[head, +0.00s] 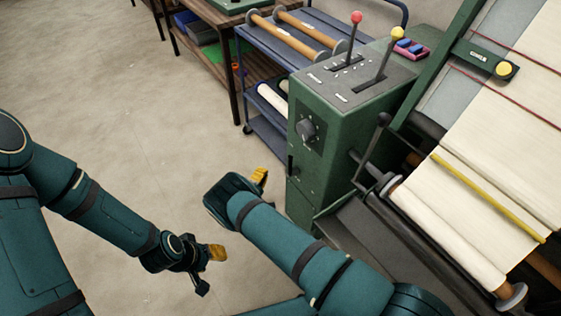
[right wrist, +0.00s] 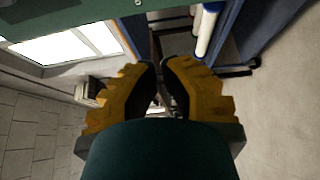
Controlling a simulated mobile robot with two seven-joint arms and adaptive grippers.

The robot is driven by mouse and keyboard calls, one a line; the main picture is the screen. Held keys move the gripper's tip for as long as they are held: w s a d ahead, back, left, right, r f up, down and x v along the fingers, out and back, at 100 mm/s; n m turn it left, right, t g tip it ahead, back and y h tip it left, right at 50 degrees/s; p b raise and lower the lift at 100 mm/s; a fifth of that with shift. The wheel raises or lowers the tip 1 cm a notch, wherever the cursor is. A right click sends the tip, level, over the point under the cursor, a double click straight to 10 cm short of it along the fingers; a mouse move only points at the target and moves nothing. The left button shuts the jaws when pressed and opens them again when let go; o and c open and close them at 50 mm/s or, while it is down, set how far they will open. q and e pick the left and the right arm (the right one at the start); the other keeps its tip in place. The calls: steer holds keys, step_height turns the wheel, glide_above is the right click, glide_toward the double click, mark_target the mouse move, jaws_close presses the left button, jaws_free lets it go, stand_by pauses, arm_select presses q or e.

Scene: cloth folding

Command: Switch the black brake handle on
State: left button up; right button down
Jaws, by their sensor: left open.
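A black lever with a round black ball (head: 376,140), which looks like the brake handle, stands tilted on the right side of the green machine housing (head: 320,180) in the head view. My right gripper (head: 261,179) is in front of the housing, left of the lever and apart from it, and is partly hidden by its own wrist. Its two yellow-and-black fingers also show close together in the right wrist view (right wrist: 160,75), with nothing seen between them. The lever is not seen there. My left gripper (head: 211,268) is open and empty, low over the floor at left.
Red-knobbed (head: 356,30) and yellow-knobbed (head: 391,50) levers stand on top of the housing. A black dial (head: 306,131) is on its front. Rollers and cream cloth (head: 505,150) lie to the right. A blue cart (head: 262,42) stands behind. The floor at left is clear.

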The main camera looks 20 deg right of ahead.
arm_select(q)
steer(key=shift+w+f+b, duration=0.25)
steer(key=shift+f+b, duration=0.9)
arm_select(e)
steer(key=w+d, duration=0.4)
steer(key=d, duration=0.4)
steer(key=shift+w+d, duration=0.15)
steer(key=shift+d, duration=0.05)
arm_select(q)
steer(key=shift+a, duration=0.1)
arm_select(e)
steer(key=shift+d, duration=0.1)
arm_select(q)
steer(key=shift+a+r, duration=0.25)
steer(key=shift+a, duration=0.45)
arm_select(e)
steer(key=shift+s, duration=0.25)
arm_select(q)
steer(key=shift+a+p, duration=0.1)
steer(key=shift+p, duration=0.2)
arm_select(e)
steer(key=shift+d+r, duration=0.1)
